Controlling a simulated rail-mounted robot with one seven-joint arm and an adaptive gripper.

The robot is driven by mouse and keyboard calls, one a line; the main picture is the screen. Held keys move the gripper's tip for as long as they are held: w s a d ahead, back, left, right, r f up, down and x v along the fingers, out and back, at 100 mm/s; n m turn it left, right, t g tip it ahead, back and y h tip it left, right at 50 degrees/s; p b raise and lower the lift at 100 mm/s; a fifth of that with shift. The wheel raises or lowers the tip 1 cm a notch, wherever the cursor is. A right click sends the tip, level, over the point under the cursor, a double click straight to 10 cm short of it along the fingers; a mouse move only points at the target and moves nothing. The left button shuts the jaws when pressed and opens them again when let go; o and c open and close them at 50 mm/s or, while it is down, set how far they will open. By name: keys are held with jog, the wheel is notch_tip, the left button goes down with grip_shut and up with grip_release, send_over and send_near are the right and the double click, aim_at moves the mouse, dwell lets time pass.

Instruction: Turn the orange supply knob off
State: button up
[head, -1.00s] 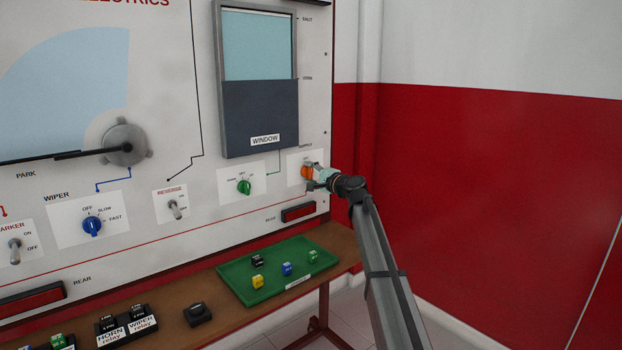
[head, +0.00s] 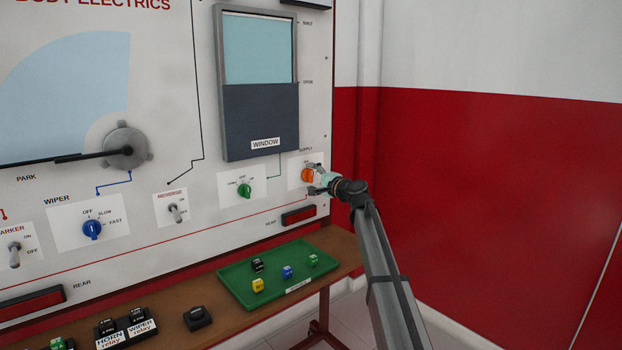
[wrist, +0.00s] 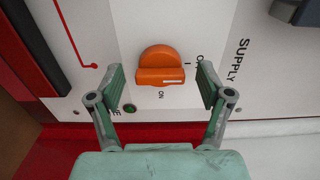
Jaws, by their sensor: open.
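The orange supply knob (head: 307,175) is on a white plate at the right end of the panel. In the wrist view the knob (wrist: 158,62) is near the middle, with a raised grip bar lying across the picture and a pale mark toward its right end. ON is printed below it and a partly hidden label to its right. My gripper (head: 314,178) is open in front of the knob. In the wrist view my gripper's fingers (wrist: 160,84) stand to either side of the knob, with gaps; neither visibly touches it.
A small green lamp (wrist: 130,108) is beside the left finger. The green window knob (head: 245,190) is left of the supply plate. A red lamp (head: 298,215) is below. A green tray (head: 235,291) with several small coloured blocks lies on the bench. A red and white wall is at right.

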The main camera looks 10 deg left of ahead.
jog(key=v, duration=1.1)
jog(key=shift+d, duration=0.15)
jog(key=shift+r, duration=0.15)
